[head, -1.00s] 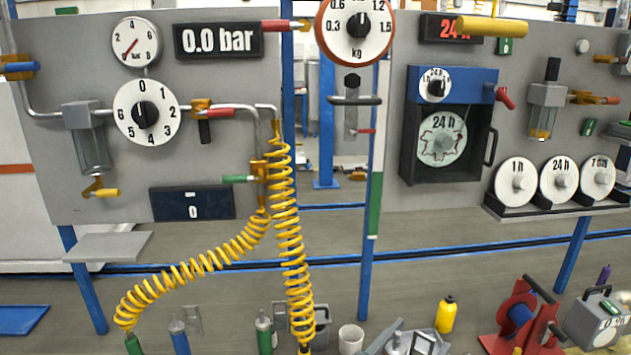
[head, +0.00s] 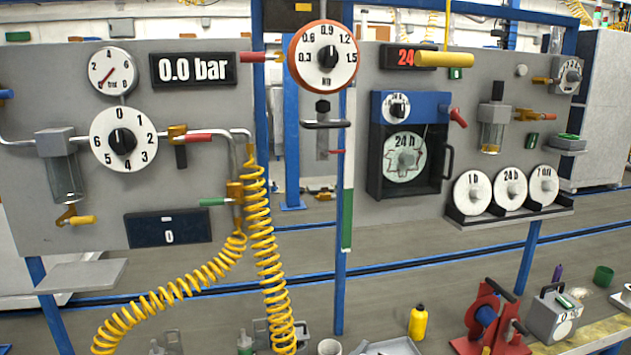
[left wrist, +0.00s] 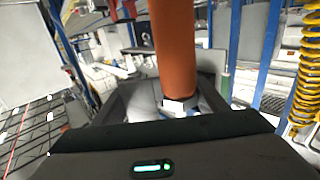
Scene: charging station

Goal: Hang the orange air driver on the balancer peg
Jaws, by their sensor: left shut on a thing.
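The orange air driver (left wrist: 174,48) shows in the left wrist view as a thick orange cylinder, upright in the picture, its top cut off by the frame edge. My left gripper (left wrist: 176,103) is shut on it; its dark palm fills the bottom of that view. Neither the driver nor my grippers show in the head view. I cannot tell for certain which part is the balancer peg. An orange-rimmed kg dial (head: 324,57) hangs at the top centre, with a dark crossbar (head: 325,124) below it. A yellow horizontal bar (head: 444,59) hangs to its right.
A coiled yellow hose (head: 265,265) hangs left of the blue post (head: 340,290) and shows at the right edge of the wrist view. A yellow bottle (head: 417,322), a white cup (head: 330,347) and a red stand (head: 490,322) stand low in front. Grey panels stand behind.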

